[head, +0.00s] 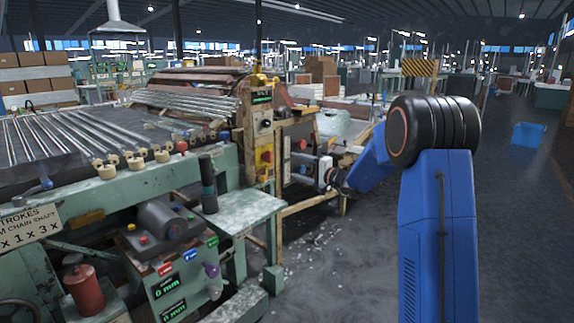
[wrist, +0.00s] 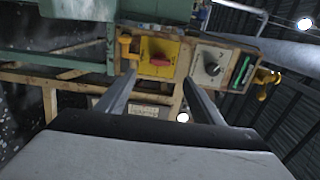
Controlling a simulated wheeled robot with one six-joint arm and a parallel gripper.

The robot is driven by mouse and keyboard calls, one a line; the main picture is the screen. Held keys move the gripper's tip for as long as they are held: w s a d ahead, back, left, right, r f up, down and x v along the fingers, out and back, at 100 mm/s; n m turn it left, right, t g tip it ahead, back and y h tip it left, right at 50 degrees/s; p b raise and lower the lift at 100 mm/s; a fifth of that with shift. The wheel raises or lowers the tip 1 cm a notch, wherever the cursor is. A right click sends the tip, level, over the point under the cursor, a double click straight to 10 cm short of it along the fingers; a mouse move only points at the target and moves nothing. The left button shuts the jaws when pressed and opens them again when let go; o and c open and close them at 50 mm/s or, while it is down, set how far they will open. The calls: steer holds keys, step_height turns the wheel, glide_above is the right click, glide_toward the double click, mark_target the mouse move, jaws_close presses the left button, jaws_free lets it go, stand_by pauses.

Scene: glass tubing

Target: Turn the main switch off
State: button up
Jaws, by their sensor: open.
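The main switch (head: 264,157) appears as a yellow plate with a red handle, low on the narrow control post of the machine. In the wrist view the main switch (wrist: 159,62) is ahead of my gripper, and its red handle lies lengthwise along the post. My gripper (wrist: 157,88) is open. Its two fingers frame the switch from below in that view, with a gap between them and nothing held. In the head view my gripper (head: 325,172) is small, right of the post. Its fingertips are hard to make out, and I cannot see contact with the handle.
A grey dial (wrist: 210,66) and a green display (wrist: 240,70) sit beside the switch on the post. A yellow fitting (wrist: 126,46) is at its other side. A green machine bench (head: 245,208) stands left. Open floor (head: 350,260) lies in front.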

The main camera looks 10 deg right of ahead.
steer(key=shift+v, duration=1.8)
steer(key=s+a+r+n+g+y, duration=0.1)
steer(key=s+a+n+g, duration=0.15)
steer(key=s+a, duration=0.35)
steer(key=s+a+r+n+g, duration=0.25)
steer(key=s+a, duration=0.25)
steer(key=s, duration=0.4)
steer(key=s+a+f+n+g+h, duration=0.1)
steer(key=s+a+g, duration=0.1)
steer(key=s, duration=0.6)
steer(key=s+a+f+n+g+h, duration=0.1)
steer(key=s+a+n+g, duration=0.1)
steer(key=s, duration=0.6)
steer(key=s+d+f+n+h, duration=0.1)
steer(key=s+d+f+h, duration=0.1)
steer(key=s, duration=0.7)
steer(key=s+d+f+h, duration=0.3)
steer(key=s+d, duration=0.3)
steer(key=s, duration=0.3)
steer(key=s+d+f+n+h, duration=0.1)
steer(key=s+d+f+h, duration=0.2)
steer(key=s, duration=0.6)
steer(key=shift+s+d+n+g+h, duration=0.25)
steer(key=shift+d+g+h, duration=0.2)
steer(key=shift+h, duration=0.35)
